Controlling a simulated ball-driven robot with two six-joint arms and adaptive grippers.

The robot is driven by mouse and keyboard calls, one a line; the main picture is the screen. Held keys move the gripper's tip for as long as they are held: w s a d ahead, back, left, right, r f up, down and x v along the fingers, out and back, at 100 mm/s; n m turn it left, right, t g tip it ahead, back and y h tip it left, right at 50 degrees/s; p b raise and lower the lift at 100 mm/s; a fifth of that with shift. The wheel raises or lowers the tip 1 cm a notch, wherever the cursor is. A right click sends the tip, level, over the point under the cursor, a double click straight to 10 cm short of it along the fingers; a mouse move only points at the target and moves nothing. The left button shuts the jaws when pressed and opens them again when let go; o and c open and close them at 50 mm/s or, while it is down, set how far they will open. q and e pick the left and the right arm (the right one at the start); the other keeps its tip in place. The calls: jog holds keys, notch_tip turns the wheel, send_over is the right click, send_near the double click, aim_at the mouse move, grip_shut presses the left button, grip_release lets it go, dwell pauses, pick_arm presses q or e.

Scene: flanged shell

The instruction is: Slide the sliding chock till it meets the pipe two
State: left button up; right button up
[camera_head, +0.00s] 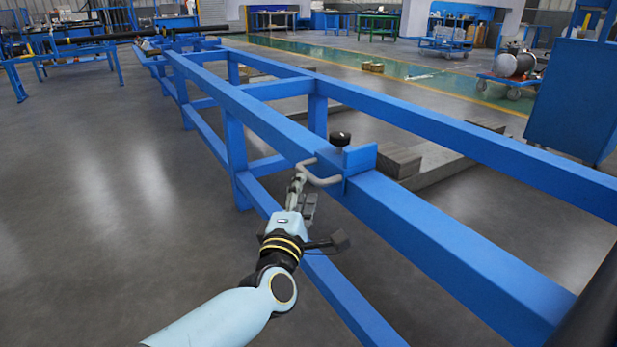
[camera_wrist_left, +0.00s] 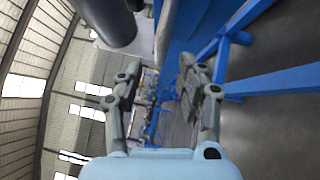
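The sliding chock (camera_head: 358,162) is a blue bracket seated on the near long beam in the head view. It has a black knob (camera_head: 340,138) on top and a grey bent handle (camera_head: 322,181) on its left side. My left gripper (camera_head: 302,178) is at the handle's left end. In the left wrist view its fingers (camera_wrist_left: 163,88) stand apart, and a grey bar (camera_wrist_left: 166,30) lies ahead between them; I cannot tell if they touch it. A dark, smooth cylinder (camera_head: 597,312) fills the lower right corner, cut off; I cannot tell whether it is pipe two. My right gripper is not in view.
The blue frame's far long beam (camera_head: 430,125) runs parallel, joined by a crossbar (camera_head: 278,89). The near beam (camera_head: 450,245) is bare from the chock toward the lower right. Grey blocks (camera_head: 400,160) lie on the floor inside the frame. A blue cabinet (camera_head: 575,100) stands at right.

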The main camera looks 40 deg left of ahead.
aim_at(308, 172)
pick_arm(q)
jog(key=x, duration=0.4)
jog(key=shift+w+a+b, duration=0.2)
jog(key=shift+w+b, duration=0.1)
jog(key=shift+w, duration=0.05)
jog(key=shift+w+a+r, duration=0.1)
jog(key=shift+w+a, duration=0.15)
jog(key=shift+w, duration=0.35)
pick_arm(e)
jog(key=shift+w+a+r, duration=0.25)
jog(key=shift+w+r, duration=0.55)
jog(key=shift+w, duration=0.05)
pick_arm(q)
grip_shut()
